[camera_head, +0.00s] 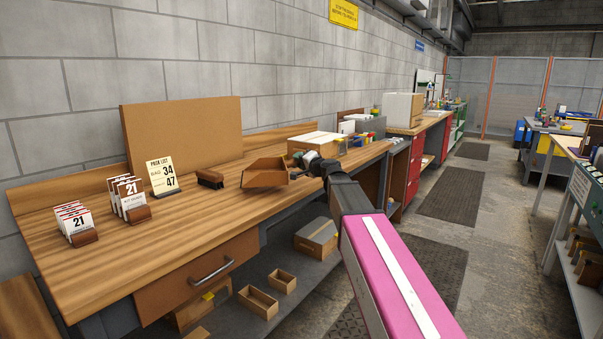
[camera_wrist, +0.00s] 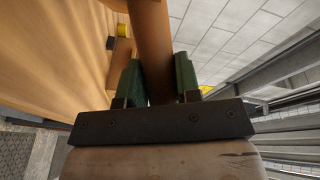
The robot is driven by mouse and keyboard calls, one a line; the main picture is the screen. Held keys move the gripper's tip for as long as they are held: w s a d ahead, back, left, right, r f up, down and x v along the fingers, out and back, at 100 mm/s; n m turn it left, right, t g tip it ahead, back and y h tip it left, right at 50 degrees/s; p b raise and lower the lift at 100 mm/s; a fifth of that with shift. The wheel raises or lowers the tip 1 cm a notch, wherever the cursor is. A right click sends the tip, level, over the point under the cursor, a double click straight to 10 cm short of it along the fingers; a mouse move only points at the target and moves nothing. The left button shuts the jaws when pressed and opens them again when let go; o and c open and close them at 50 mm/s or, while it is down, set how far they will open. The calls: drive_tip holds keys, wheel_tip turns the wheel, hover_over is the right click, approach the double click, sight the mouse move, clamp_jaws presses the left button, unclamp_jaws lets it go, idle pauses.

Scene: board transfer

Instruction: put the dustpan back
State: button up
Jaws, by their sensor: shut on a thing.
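The brown dustpan (camera_head: 264,174) is at the front edge of the wooden workbench (camera_head: 180,225), with its open pan toward the left. I cannot tell whether it touches the bench top or hangs just above it. My gripper (camera_head: 308,161) is to its right, at its handle end. In the wrist view my gripper (camera_wrist: 158,78) has its two green fingers closed on both sides of the round brown dustpan handle (camera_wrist: 152,45). A dark brush (camera_head: 210,179) lies on the bench to the left of the dustpan.
A price list card (camera_head: 162,174) and number card holders (camera_head: 128,198) stand on the bench's left part. A brown board (camera_head: 183,132) leans at the back. A white-topped box (camera_head: 314,141) and small items stand behind my gripper. Bare bench top lies in front of the brush.

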drive_tip(key=shift+w+d+f, duration=0.25)
drive_tip(key=shift+d+f, duration=0.05)
drive_tip(key=shift+d, duration=0.1)
drive_tip(key=shift+f, duration=2.1)
drive_tip(key=o, duration=1.1)
drive_tip(key=shift+c, duration=0.2)
